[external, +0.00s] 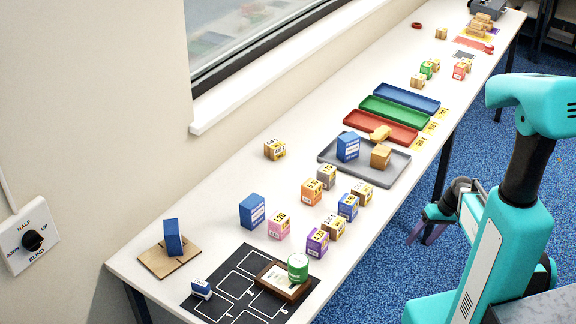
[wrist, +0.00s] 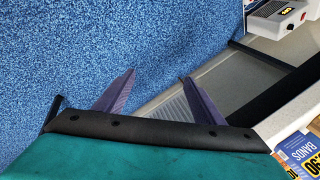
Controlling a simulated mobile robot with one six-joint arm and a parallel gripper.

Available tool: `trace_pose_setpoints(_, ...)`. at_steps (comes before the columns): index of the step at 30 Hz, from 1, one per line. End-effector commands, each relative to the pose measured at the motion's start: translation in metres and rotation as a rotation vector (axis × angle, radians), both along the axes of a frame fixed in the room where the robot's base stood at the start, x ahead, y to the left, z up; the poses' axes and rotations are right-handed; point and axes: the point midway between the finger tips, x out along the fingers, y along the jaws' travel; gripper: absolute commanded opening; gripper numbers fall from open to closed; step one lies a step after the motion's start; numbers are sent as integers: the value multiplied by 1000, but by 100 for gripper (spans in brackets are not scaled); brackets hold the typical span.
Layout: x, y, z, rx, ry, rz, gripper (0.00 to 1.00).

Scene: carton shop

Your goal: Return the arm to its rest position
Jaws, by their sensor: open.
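My arm (external: 525,170) is teal and black and stands at the right in the external view, folded beside the long white table. My gripper (external: 432,232) hangs low off the table's right side, over the blue floor. In the wrist view my gripper (wrist: 158,78) shows two purple fingers spread apart, with nothing between them. Blue carpet and a pale surface with a ribbed grey patch lie beyond the fingers.
The white table (external: 215,205) holds several small cartons, a grey tray (external: 335,160), red, green and blue trays (external: 400,97), and a black mat (external: 210,308). In the wrist view, a printed carton (wrist: 290,158) and a device with a red button (wrist: 285,11) show at right.

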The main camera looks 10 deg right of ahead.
Motion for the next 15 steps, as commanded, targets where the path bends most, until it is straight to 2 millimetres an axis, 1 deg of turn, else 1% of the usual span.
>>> trace_pose_setpoints(1, -13, 7, -13, -8, 37, 0, 63)
trace_pose_setpoints(6, -53, 23, -52, -49, 146, -3, 63)
trace_pose_setpoints(11, -94, 34, -84, -96, 245, -7, 63)
trace_pose_setpoints(15, -130, 41, -109, -144, 326, -6, 63)
